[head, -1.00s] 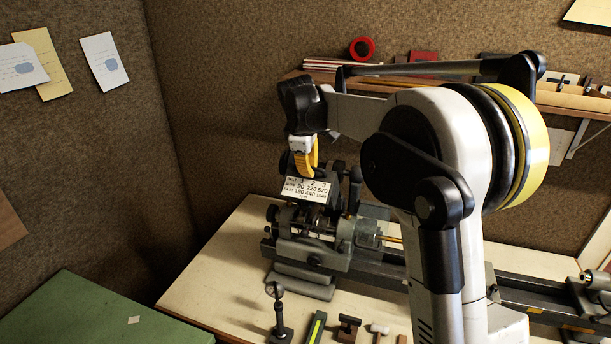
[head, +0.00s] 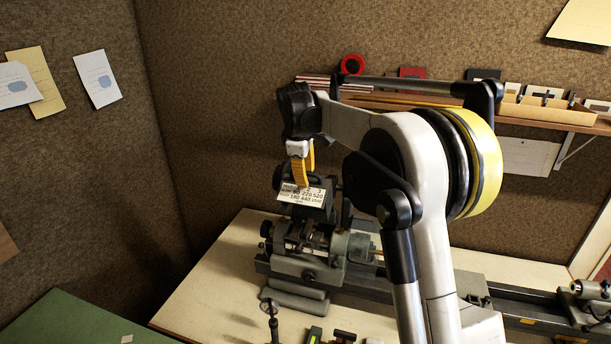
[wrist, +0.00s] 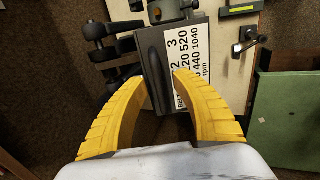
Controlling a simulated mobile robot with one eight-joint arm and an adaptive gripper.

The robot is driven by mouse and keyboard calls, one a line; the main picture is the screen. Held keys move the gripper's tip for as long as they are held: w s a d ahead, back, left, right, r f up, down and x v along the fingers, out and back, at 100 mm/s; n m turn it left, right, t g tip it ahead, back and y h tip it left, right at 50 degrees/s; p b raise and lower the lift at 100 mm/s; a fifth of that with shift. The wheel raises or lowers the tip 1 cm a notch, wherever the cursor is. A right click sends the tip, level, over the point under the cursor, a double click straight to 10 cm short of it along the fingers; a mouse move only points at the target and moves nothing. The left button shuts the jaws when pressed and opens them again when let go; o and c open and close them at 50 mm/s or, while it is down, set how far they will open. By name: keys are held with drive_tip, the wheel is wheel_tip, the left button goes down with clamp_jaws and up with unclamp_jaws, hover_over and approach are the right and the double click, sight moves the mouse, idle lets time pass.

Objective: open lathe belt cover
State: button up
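The belt cover is a dark grey lid (head: 330,186) on the lathe headstock (head: 310,268). It bears a white plate of speed numbers (head: 303,198). The cover stands raised and tilted, with the dark pulley parts (head: 305,236) showing below it. My gripper (head: 301,184) is at the top of the cover, a yellow finger overlapping the plate. In the wrist view my gripper (wrist: 159,78) has its fingers apart, on either side of the cover's dark edge (wrist: 152,58); the right fingertip lies over the plate (wrist: 188,62). I cannot tell whether either finger touches.
The lathe bed (head: 530,305) runs right along the pale bench (head: 215,290). Small tools and a stand (head: 271,318) are at the bench front. A green-topped surface (head: 75,325) is at lower left. A wall shelf (head: 590,122) is behind my arm.

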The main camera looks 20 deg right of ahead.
drive_tip(key=v, duration=1.2)
drive_tip(key=shift+s, duration=0.15)
drive_tip(key=s+a+f+m+t+y+b, duration=0.1)
drive_tip(key=s+f+m+b, duration=0.4)
drive_tip(key=s+f+b, duration=0.9)
drive_tip(key=s+a+f+m+t+y+b, duration=0.1)
drive_tip(key=s+a+f+m+t+b, duration=0.2)
drive_tip(key=s+f+b, duration=1.2)
drive_tip(key=s+f+m, duration=0.1)
drive_tip(key=s+f, duration=0.2)
drive_tip(key=f, duration=0.4)
drive_tip(key=s+a+f+m, duration=0.1)
drive_tip(key=s+f, duration=0.2)
drive_tip(key=f, duration=0.4)
drive_tip(key=shift+s+f+m, duration=0.25)
drive_tip(key=shift+s+m, duration=0.05)
drive_tip(key=shift+m, duration=0.1)
